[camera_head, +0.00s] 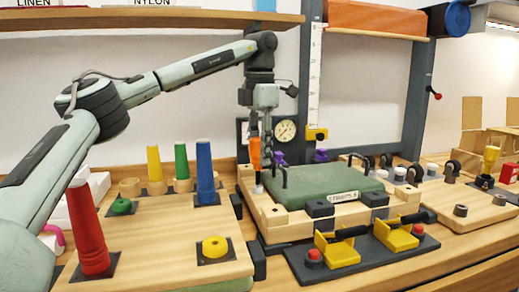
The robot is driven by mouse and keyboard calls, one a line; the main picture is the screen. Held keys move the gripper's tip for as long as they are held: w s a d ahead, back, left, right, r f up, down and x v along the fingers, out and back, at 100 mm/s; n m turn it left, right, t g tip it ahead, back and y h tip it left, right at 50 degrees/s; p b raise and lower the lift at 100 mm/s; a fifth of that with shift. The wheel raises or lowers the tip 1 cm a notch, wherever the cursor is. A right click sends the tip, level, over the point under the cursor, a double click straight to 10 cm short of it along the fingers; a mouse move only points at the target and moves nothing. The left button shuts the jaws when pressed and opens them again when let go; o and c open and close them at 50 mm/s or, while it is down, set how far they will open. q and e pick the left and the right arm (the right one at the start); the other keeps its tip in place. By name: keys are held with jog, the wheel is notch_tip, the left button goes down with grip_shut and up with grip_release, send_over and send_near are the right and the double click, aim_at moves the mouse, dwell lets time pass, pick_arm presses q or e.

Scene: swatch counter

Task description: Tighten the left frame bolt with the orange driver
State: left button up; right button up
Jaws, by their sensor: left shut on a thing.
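My left gripper (255,132) reaches in from above, pointing down, and is shut on the orange driver (255,153). The driver is upright over the left side of the wooden frame (290,222), which surrounds a green pad (327,184). The driver's lower end comes down close to a small pale spot on the frame's left rail. I cannot tell whether it touches a bolt there, and the left bolt itself is not clear. My right gripper is not in view.
A wooden board at left carries a red cone (90,228), a blue cone (205,172) and a yellow ring (215,246). Two yellow clamps (340,250) stand on a dark plate in front of the frame. Black hooked handles (278,174) rise beside the pad. A gauge (286,130) is behind.

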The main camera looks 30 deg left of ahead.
pick_arm(q)
jog(key=shift+f, duration=0.9)
dwell(1.4)
dwell(0.5)
jog(key=m, duration=0.4)
jog(key=shift+s+d+m, duration=0.1)
jog(key=shift+m, duration=0.3)
jog(key=m, duration=1)
jog(key=shift+s, duration=0.2)
jog(key=o, duration=0.8)
